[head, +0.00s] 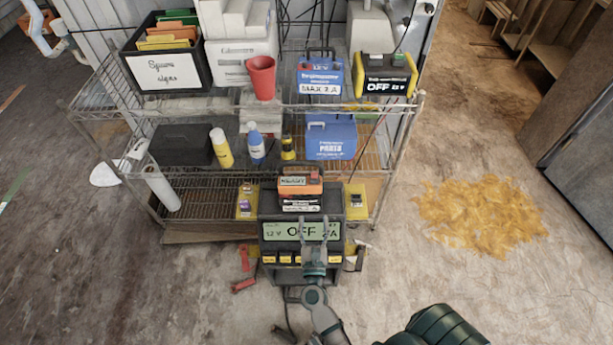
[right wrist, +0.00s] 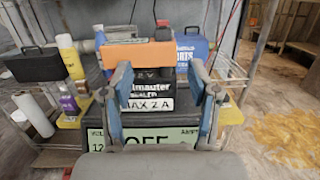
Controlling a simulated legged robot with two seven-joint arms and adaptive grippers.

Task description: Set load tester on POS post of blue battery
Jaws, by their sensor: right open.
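A blue boxy unit with a handle and a white label (head: 320,78) stands on the top shelf. I cannot make out battery posts on it. A small orange and black unit (head: 300,188) sits on top of a large dark unit (head: 268,248) whose display reads OFF. In the right wrist view the orange and black unit (right wrist: 140,55) carries a MAX 2A label. I cannot tell which thing is the load tester. My right gripper (head: 313,224) is open and empty, in front of the display. In the right wrist view its fingers (right wrist: 160,82) frame the label.
A wire shelf rack (head: 115,150) holds a yellow and black unit (head: 385,75), a red funnel (head: 261,77), a blue PARTS box (head: 331,138) and several bottles. Red tools (head: 243,285) lie on the floor at left. A yellow spill (head: 480,217) covers the floor at right.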

